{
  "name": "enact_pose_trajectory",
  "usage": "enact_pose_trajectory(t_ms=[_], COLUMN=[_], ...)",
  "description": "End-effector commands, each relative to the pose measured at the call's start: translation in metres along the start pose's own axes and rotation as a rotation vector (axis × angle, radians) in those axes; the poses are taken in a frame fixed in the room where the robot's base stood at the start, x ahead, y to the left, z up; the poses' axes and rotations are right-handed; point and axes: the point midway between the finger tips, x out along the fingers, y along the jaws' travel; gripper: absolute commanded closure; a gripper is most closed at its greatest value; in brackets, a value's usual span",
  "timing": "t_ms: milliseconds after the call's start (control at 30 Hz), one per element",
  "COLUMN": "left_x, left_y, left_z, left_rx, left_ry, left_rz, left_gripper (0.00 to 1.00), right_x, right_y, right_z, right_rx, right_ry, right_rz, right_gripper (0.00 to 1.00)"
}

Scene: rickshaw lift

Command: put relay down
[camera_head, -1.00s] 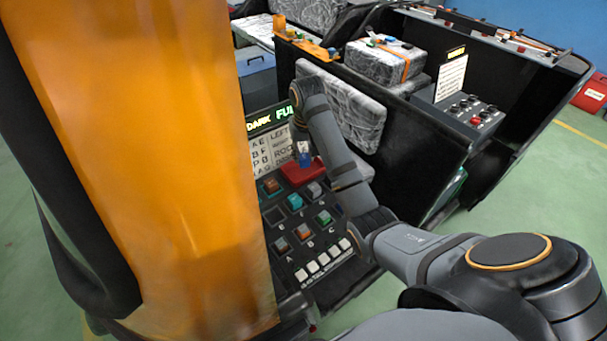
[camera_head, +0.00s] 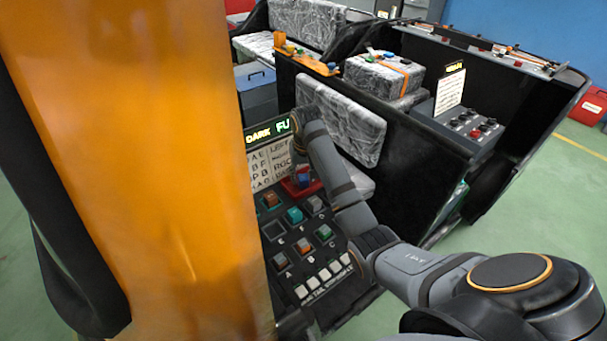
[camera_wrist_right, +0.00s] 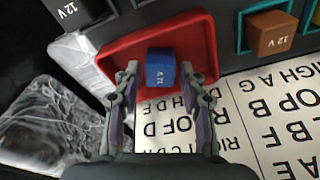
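The blue relay (camera_wrist_right: 160,72), marked 12 V, sits in the red tray (camera_wrist_right: 112,55) in the right wrist view. In the head view the blue relay (camera_head: 303,181) shows small in the red tray (camera_head: 290,188), below the end of my right arm. My right gripper is tiny and mostly lost there. My left gripper is not in view.
A black panel (camera_head: 275,232) with coloured relays and white keys lies beside the tray. A label sheet (camera_wrist_right: 285,120) adjoins it. Grey-patterned cushions (camera_head: 340,120) stand behind. A large orange surface (camera_head: 140,160) blocks the left of the head view. Green floor is open at right.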

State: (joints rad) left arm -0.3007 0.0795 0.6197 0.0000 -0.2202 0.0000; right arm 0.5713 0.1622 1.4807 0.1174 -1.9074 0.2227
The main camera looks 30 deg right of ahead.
Motion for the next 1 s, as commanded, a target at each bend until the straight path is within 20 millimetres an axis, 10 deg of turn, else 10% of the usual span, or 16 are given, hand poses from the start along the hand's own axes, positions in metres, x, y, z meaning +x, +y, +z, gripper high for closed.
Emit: enact_pose_trajectory(t_ms=[367, 567, 700, 1000], left_x=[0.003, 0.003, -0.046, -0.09], left_y=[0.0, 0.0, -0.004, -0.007], left_z=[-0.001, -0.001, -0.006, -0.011], left_rx=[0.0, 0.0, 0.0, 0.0], left_ry=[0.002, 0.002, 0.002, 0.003], left_rz=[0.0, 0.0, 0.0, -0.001], left_gripper=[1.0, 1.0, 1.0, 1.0], right_x=[-0.002, -0.038, -0.082, -0.121], right_y=[0.0, 0.0, 0.0, 0.0], right_z=[0.0, -0.002, -0.002, -0.001], right_rx=[0.0, 0.0, -0.001, -0.001], right_ry=[0.001, 0.006, 0.0, -0.001], right_rz=[0.0, -0.001, 0.0, 0.0], right_gripper=[0.48, 0.48, 0.48, 0.48])
